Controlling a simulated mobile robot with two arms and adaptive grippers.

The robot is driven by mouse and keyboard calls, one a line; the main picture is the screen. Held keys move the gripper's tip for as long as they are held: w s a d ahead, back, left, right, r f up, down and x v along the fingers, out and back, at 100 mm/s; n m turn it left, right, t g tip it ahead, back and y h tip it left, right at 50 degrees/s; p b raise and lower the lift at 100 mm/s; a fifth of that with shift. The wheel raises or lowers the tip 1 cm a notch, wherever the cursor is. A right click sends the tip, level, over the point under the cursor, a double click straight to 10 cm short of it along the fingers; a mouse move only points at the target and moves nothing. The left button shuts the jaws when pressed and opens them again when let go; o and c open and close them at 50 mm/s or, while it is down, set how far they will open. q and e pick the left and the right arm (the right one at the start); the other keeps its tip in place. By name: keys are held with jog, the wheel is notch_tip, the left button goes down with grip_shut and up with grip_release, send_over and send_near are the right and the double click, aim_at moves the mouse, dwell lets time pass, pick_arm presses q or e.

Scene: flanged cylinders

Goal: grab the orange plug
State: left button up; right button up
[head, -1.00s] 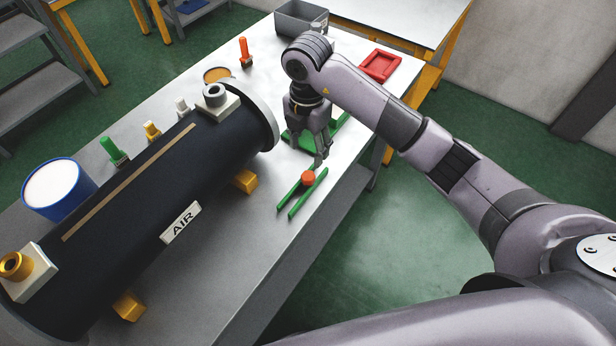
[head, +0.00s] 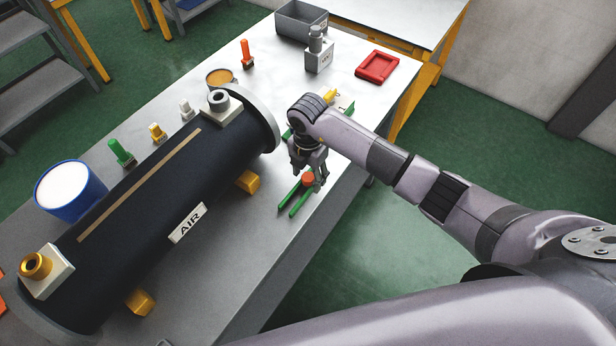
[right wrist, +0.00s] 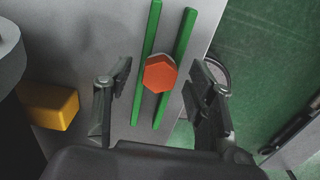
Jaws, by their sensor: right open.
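The orange plug (head: 308,179) has a hexagonal orange head and sits between two green rails (head: 293,196) near the table's front edge. My right gripper (head: 308,185) is just above it in the head view, pointing down and partly hiding it. In the right wrist view the orange plug (right wrist: 160,73) lies between and a little ahead of the two open fingers (right wrist: 162,90), with nothing held. The green rails (right wrist: 147,60) run on both sides of the plug there. My left gripper is not in view.
A large black cylinder marked AIR (head: 165,180) lies left of the plug on yellow feet (head: 247,181). A red tray (head: 377,66), a grey bin (head: 300,20) and a grey block with a fitting (head: 319,55) stand farther back. The table's front edge is close on the right.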

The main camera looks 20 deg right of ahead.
jog(key=shift+c, duration=0.2)
grip_shut()
dwell(0.3)
jog(key=shift+r, duration=0.15)
jog(key=shift+w+r, duration=0.1)
jog(key=shift+r, duration=0.55)
notch_tip(320, 180, up, 8)
jog(key=b, duration=0.3)
notch_tip(320, 180, up, 10)
jog(key=r, duration=0.1)
send_over(308, 176)
jog(key=shift+f, duration=0.25)
